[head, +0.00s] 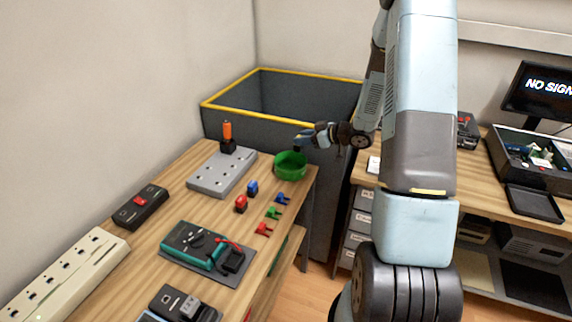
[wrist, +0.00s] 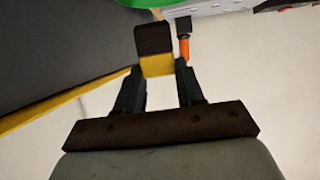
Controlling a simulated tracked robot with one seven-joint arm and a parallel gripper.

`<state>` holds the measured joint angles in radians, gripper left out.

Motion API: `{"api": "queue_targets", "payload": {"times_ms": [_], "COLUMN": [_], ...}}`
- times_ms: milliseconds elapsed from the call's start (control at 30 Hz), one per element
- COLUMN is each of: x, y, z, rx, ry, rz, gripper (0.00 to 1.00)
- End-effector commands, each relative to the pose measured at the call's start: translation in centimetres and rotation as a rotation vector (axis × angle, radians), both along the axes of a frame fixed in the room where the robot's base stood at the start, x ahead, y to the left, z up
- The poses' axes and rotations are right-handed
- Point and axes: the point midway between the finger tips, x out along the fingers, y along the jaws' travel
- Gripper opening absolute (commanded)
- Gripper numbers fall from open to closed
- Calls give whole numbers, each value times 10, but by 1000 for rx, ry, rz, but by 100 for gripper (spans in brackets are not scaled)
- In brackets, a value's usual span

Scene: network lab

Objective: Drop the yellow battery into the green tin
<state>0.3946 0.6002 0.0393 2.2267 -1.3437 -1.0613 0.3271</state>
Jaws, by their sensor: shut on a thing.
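The green tin (head: 290,173) stands open at the far right corner of the left wooden bench. My gripper (head: 303,140) is just above the tin in the head view. In the wrist view, my gripper (wrist: 159,71) is shut on the yellow battery (wrist: 157,66), which has a dark end pointing away from the fingers. The green tin (wrist: 140,3) shows only as a strip at the top edge of the wrist view, beyond the battery's dark end. The battery is hard to make out in the head view.
Small red and blue blocks (head: 252,188) and coloured clips (head: 273,213) lie in front. A large dark bin (head: 270,92) with a yellow rim stands behind.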

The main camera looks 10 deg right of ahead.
Motion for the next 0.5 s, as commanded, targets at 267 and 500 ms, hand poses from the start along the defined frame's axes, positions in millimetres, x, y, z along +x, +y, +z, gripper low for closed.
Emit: {"api": "queue_targets", "payload": {"times_ms": [267,500], "x": [0,1], "y": [19,22], "z": [-27,-48], "rx": [2,3], "ry": [1,1], "rz": [29,32], "gripper": [5,5]}}
